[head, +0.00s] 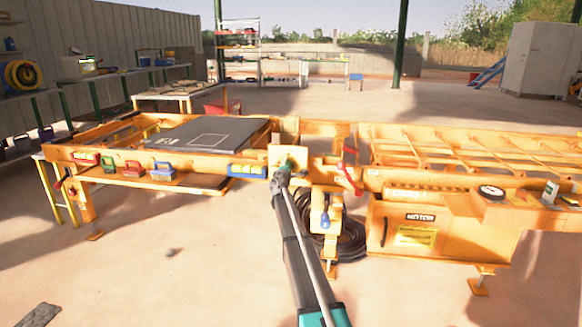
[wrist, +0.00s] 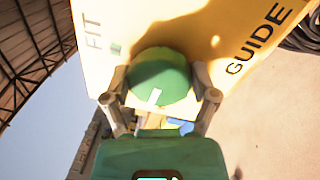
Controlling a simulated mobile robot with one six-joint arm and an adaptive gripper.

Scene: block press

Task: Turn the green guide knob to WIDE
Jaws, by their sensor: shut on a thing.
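The green guide knob (wrist: 161,72) is round, with a short white mark near its lower edge in the wrist view. It sits on a yellow-orange panel (wrist: 200,22). The panel reads FIT at the left and GUIDE at the right, both tilted; the word WIDE does not show. My gripper (wrist: 160,80) has one finger on each side of the knob and is shut on it. In the head view my gripper (head: 283,176) reaches the panel (head: 275,153) on the orange machine, and the knob is mostly hidden.
A red lever (head: 349,172) stands just right of the panel. The floor at front left is mostly clear.

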